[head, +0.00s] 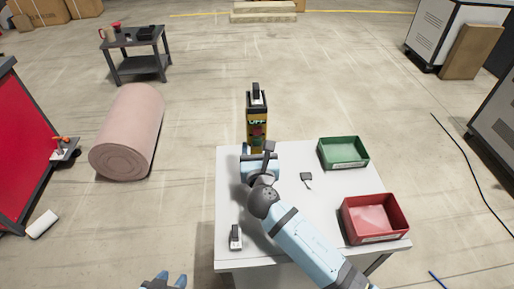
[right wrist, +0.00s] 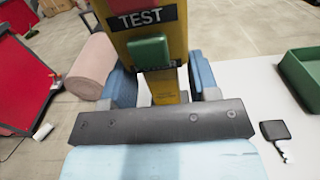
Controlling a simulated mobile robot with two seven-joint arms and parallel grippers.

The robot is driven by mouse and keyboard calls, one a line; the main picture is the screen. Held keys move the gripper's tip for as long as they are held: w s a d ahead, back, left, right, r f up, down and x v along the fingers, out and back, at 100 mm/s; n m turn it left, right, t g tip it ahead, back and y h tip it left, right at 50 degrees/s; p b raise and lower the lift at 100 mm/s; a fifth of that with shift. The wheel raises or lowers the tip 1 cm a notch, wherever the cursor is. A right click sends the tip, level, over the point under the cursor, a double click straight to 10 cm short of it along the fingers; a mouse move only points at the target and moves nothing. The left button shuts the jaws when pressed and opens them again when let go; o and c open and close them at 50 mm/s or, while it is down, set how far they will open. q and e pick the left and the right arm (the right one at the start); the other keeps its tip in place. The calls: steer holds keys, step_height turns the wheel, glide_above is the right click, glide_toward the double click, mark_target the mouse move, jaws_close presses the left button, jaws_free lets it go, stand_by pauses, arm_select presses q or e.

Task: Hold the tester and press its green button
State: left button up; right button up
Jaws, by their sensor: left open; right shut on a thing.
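The tester (head: 256,112) is a tall yellow and black box, standing upright at the far edge of the white table. Its face shows an "OFF" label and a red part in the head view. In the right wrist view its green button (right wrist: 149,53) sits below a "TEST" label. My right gripper (right wrist: 165,88) is shut on the tester's lower part, its blue fingers on either side, below the green button. In the head view my right arm covers the tester's lower end. My left gripper (head: 165,281) is open and empty at the bottom edge, left of the table.
On the white table (head: 345,188) are a green bin (head: 344,153), a red bin (head: 375,219), a small black item (head: 307,178) and a small white and black device (head: 236,238). My right arm crosses the table's middle. A pink roll (head: 128,132) lies on the floor left.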

steer(key=shift+f, duration=0.4)
arm_select(q)
steer(key=shift+d+f+b, duration=0.1)
steer(key=shift+f+b, duration=0.2)
steer(key=shift+b, duration=0.3)
arm_select(e)
steer(key=shift+f, duration=0.8)
steer(key=o, duration=0.3)
steer(key=c, duration=0.4)
arm_select(q)
jaws_close()
arm_select(e)
steer(key=shift+c, duration=0.4)
steer(key=shift+f, duration=0.1)
stand_by(1.9)
